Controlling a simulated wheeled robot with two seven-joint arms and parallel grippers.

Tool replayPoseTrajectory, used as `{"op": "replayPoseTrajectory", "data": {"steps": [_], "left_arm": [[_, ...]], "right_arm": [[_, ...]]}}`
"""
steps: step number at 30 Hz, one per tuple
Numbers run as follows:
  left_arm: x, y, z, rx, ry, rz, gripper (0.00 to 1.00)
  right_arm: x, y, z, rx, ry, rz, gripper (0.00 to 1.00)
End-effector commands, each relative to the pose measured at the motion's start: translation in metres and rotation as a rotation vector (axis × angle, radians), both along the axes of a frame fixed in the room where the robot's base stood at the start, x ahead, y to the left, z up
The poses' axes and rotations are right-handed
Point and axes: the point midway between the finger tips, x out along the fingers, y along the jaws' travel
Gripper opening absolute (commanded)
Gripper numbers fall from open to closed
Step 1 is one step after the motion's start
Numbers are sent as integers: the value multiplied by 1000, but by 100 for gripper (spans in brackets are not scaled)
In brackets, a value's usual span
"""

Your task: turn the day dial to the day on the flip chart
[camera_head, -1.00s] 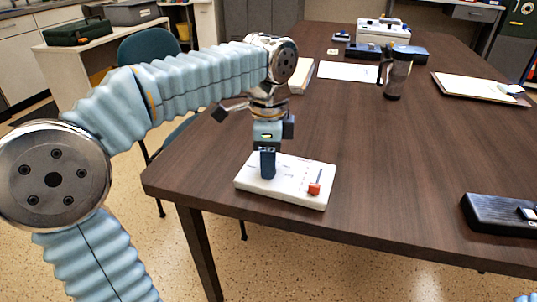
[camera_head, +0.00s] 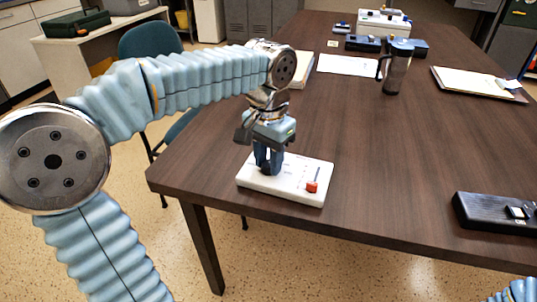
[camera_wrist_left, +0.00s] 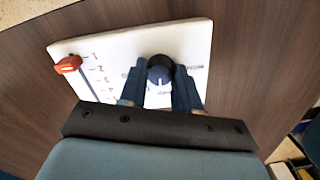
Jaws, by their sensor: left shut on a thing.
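The white panel (camera_head: 312,170) lies on the table near its front left corner. In the left wrist view it carries a dark round dial (camera_wrist_left: 160,70) with a pale pointer line and small print around it that I cannot read. My left gripper (camera_head: 266,168) points down over the panel; in the wrist view its fingers (camera_wrist_left: 161,78) are on both sides of the dial, shut on it. The panel also has a red slider (camera_head: 312,187) beside a numbered scale, seen in the left wrist view too (camera_wrist_left: 68,64). I cannot identify a flip chart. My right gripper is not in view.
The brown table (camera_head: 350,120) has free room right of the panel. A black device (camera_head: 490,212) lies at the right front edge. A dark mug (camera_head: 397,70), a paper sheet (camera_head: 347,65) and a clipboard (camera_head: 475,83) are farther back. A white device (camera_head: 383,24) stands at the far end.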

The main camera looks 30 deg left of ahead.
Motion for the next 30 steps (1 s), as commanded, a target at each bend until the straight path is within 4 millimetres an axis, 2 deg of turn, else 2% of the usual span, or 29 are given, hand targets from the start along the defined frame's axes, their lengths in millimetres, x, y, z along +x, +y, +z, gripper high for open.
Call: {"op": "replayPoseTrajectory", "data": {"steps": [18, 30], "left_arm": [[0, 0, 0, 0, -1, 557, 2], [0, 0, 0, 0, -1, 763, 2]], "right_arm": [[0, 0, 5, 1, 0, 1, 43], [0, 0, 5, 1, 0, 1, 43]]}}
